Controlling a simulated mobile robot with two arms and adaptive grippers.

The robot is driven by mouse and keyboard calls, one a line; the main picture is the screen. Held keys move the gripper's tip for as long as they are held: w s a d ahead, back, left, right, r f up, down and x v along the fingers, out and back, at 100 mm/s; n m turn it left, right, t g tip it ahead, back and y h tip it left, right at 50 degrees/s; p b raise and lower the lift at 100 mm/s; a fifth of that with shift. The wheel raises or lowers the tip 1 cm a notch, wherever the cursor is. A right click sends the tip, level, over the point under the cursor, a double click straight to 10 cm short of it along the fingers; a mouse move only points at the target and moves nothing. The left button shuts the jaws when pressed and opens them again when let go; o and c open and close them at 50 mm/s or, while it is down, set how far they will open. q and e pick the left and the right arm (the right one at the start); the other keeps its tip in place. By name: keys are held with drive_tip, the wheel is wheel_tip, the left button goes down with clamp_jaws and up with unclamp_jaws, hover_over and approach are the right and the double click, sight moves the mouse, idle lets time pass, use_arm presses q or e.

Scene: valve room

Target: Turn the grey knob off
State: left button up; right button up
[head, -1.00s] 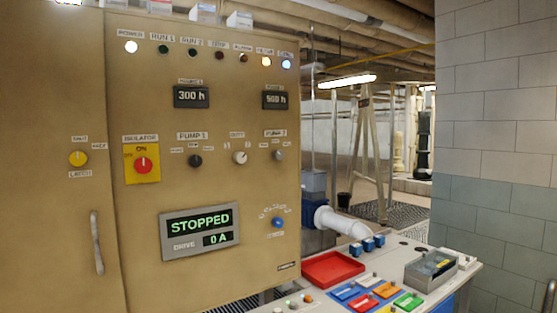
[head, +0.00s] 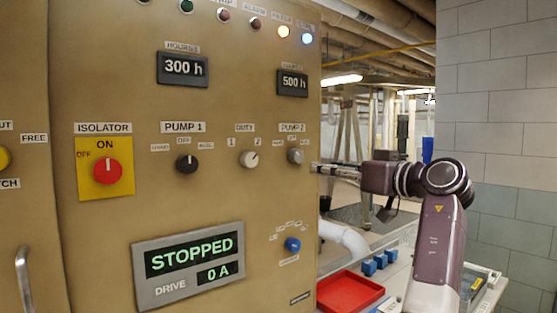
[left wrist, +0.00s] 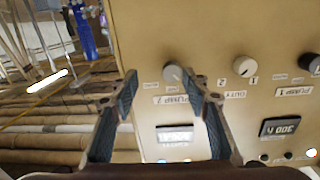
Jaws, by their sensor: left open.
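The grey knob (head: 295,156) sits under the PUMP 2 label near the right edge of the tan control panel (head: 225,115). Its pointer direction is too small to tell. My left gripper (head: 316,168) is at the panel's right edge, just right of the knob and apparently apart from it. In the left wrist view the picture is upside down. There the left gripper (left wrist: 161,77) is open and empty, and the grey knob (left wrist: 173,72) shows between its fingertips, closer to the right finger. My right gripper is not in view.
A white DUTY knob (head: 249,159) and a black PUMP 1 knob (head: 187,163) are left of the grey knob. A blue knob (head: 293,244) is below it. The red isolator (head: 107,171) is further left. The display (head: 190,264) reads STOPPED. A red tray (head: 350,292) lies at lower right.

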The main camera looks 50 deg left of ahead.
sight(299, 157)
use_arm(q)
drive_tip(key=shift+n+g, duration=0.3)
drive_tip(key=shift+n, duration=0.1)
drive_tip(key=a+p, duration=0.1)
drive_tip(key=a, duration=0.1)
drive_tip(key=a+r, duration=0.1)
drive_tip(key=a, duration=0.2)
drive_tip(key=s+a+r+p, duration=0.1)
drive_tip(key=a, duration=0.1)
drive_tip(key=shift+s+a+p, duration=0.1)
drive_tip(key=shift+a+p, duration=0.2)
drive_tip(key=shift+a, duration=0.15)
drive_tip(key=c, duration=1.2)
drive_tip(key=shift+o, duration=0.2)
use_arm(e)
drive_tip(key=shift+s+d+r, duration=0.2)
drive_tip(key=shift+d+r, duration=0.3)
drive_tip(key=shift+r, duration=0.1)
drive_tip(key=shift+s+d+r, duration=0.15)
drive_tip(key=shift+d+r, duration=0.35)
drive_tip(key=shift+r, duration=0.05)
